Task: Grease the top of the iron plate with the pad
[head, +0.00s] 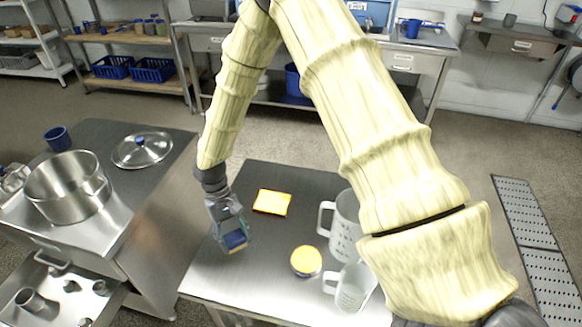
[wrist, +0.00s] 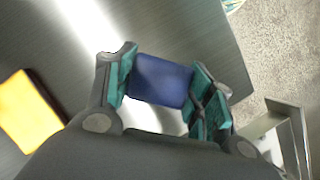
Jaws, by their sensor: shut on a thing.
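My gripper (head: 230,225) is shut on a small blue block (head: 235,241), which I take to be the pad. In the wrist view the blue pad (wrist: 161,80) sits between the two teal-lined fingers. The gripper is over the left part of the steel table (head: 222,279). Whether the pad touches the table I cannot tell. A flat yellow slab with an orange edge (head: 272,202) lies on the table to the right of the gripper, apart from it; it also shows in the wrist view (wrist: 28,108). Nothing else there looks like an iron plate, and I cannot tell if this is it.
A round yellow-topped container (head: 306,261) stands on the table's front part. Two translucent jugs, one large (head: 343,228) and one small (head: 350,289), stand to its right. A left counter (head: 119,215) holds a steel pot (head: 68,190) and a lid (head: 142,150); its drawer is open.

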